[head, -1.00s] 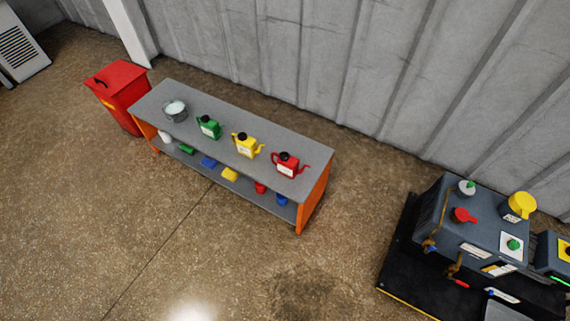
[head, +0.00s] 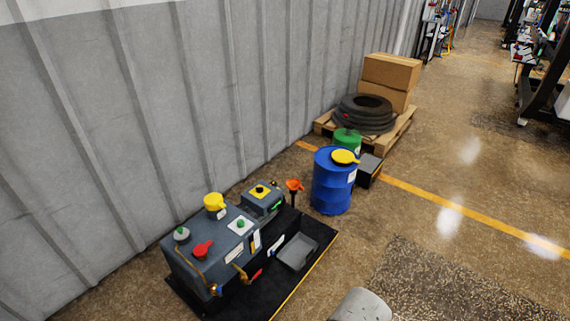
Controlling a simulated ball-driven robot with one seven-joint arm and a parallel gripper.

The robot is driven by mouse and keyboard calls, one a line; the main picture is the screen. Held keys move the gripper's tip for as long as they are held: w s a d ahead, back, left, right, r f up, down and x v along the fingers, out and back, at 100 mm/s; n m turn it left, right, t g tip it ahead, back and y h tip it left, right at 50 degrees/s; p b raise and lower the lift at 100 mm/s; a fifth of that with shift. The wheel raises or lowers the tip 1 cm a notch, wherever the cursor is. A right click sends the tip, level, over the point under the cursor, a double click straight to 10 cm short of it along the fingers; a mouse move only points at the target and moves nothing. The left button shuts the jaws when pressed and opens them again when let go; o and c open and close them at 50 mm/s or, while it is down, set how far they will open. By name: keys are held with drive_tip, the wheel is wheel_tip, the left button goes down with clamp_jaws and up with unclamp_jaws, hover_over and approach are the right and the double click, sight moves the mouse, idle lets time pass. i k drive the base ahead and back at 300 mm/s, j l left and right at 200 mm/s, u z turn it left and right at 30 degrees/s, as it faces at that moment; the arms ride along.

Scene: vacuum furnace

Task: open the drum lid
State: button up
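A blue drum (head: 332,184) stands upright on the floor right of the centre in the head view. A round yellow lid (head: 344,157) with a tab sits on part of its top and looks shut. A white label shows on the drum's right side. My gripper is not in view. A grey rounded part, probably my own arm, shows at the bottom edge, well apart from the drum.
Left of the drum, a dark machine (head: 212,251) with coloured caps stands on a black tray (head: 318,235). Behind are a green container (head: 347,138) and a pallet (head: 394,132) with tires and boxes. Floor at right is open.

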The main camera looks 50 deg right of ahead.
sight(341, 156)
drive_tip(key=z, duration=1.7)
drive_tip(key=i, duration=1.25)
drive_tip(key=i+j, duration=0.15)
drive_tip(key=i, duration=1.1)
drive_tip(key=l+z, duration=0.05)
drive_tip(key=l, duration=0.05)
